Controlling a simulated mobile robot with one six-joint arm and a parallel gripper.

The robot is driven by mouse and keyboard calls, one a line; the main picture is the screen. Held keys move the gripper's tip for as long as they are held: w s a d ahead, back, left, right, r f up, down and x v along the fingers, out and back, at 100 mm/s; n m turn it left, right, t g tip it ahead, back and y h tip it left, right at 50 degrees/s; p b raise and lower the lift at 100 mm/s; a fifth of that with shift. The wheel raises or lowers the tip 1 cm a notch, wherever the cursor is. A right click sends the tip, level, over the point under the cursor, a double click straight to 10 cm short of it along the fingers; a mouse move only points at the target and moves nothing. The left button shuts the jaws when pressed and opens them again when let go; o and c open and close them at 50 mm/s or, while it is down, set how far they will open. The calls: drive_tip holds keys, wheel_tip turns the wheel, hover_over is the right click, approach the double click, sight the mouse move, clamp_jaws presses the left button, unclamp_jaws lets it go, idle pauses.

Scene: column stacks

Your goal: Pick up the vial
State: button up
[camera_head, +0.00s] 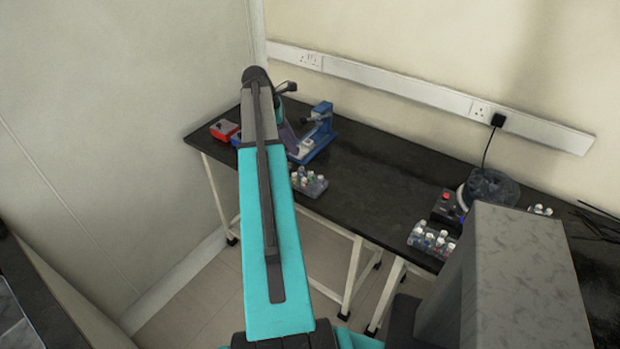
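Several small white-capped vials stand in a clear rack (314,188) near the front edge of the black bench, just right of my arm. More white-capped vials stand in a second rack (423,244) at the bench's front edge, further right. A few white caps (540,210) also show at the far right, partly hidden. I cannot tell which vial the task means. My teal and grey arm reaches up and away over the left part of the bench. I cannot make out my gripper or its fingers.
A blue device (318,135) and a red box (224,130) stand on the bench (385,175) at left. A black and red device (447,208) stands by the second rack. A grey block (510,290) hides the lower right. The bench middle is clear.

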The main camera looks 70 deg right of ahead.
drive_tip(key=p, duration=0.2)
hover_over(310, 172)
drive_tip(key=w+a, duration=0.1)
drive_tip(key=w, duration=0.2)
drive_tip(key=shift+s+f, duration=0.2)
drive_tip(key=shift+f, duration=3.8)
drive_tip(key=shift+s+p+x, duration=0.25)
drive_tip(key=shift+p+x, duration=0.95)
drive_tip(key=shift+x, duration=1.3)
clamp_jaws()
